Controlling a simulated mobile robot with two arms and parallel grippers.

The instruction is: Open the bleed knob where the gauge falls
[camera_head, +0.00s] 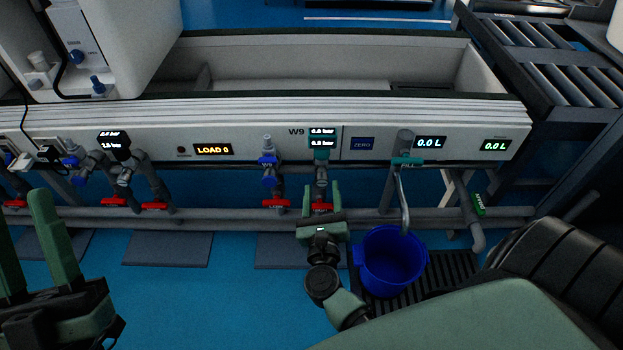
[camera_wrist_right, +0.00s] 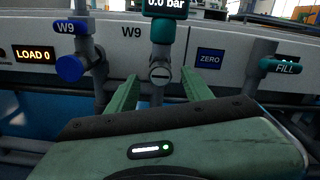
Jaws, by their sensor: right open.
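A small round grey knob with a slot (camera_wrist_right: 160,73) sits on the grey pipe under the W9 gauge, between my right gripper's fingers with a gap on both sides. My right gripper (camera_wrist_right: 161,82) is open and empty; the head view shows it (camera_head: 321,190) in front of the W9 pipe. The W9 gauge (camera_head: 322,137) has two displays that seem to read 0.0 bar; the wrist view shows one reading 0.0 bar (camera_wrist_right: 165,5). Another gauge pair (camera_head: 114,139) at the left is too small to read surely. My left gripper (camera_head: 24,212) is open and empty at the left edge.
A blue W9 valve (camera_head: 268,163) stands left of the gauge pipe. Red handles (camera_head: 276,203) line the lower pipe. A teal FILL tap (camera_head: 405,162) hangs over a blue bucket (camera_head: 390,262) on a drain grate. A green-handled drain valve (camera_head: 478,204) is at the right.

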